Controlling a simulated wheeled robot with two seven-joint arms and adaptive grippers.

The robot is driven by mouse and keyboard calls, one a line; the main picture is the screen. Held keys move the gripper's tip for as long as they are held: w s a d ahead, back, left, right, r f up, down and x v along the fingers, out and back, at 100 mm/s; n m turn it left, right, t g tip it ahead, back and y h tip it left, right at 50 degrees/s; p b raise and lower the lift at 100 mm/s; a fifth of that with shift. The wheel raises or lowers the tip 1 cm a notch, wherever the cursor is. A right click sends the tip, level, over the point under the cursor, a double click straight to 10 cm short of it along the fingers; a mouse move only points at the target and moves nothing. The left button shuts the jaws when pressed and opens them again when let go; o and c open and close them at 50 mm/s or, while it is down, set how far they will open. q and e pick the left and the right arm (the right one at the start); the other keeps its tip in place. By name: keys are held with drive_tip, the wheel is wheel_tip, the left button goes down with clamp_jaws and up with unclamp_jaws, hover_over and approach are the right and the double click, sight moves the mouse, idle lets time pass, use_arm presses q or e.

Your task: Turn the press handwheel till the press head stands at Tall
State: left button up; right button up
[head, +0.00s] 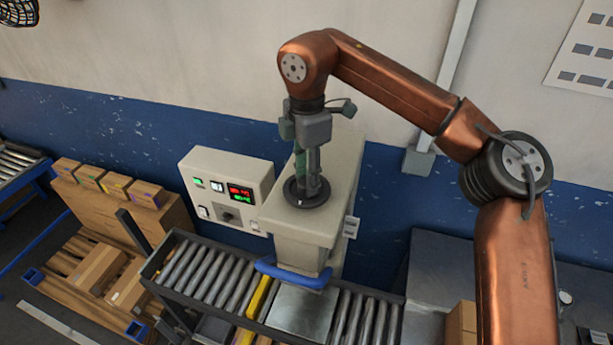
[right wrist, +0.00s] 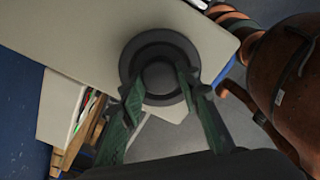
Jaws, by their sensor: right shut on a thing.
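The press (head: 320,235) is a beige column standing over the roller conveyor. Its black handwheel (head: 298,196) lies flat on top. My right gripper (head: 308,190) comes straight down from above and is shut on the handwheel. In the right wrist view the round dark handwheel (right wrist: 158,48) shows its rim and hub, with my two green fingers (right wrist: 160,90) on either side of the hub. The scale (head: 351,227) on the press side is too small to read. The press head is mostly hidden under the column. My left gripper is not in view.
A control box (head: 228,188) with red and green displays stands left of the press. A blue curved bar (head: 292,273) runs round the press's lower front. The roller conveyor (head: 205,272) passes below. Cartons (head: 98,268) lie at the left, and a grey table (head: 440,270) stands right.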

drive_tip(key=shift+r, duration=0.1)
drive_tip(key=o, duration=1.2)
wheel_tip(320, 180, up, 12)
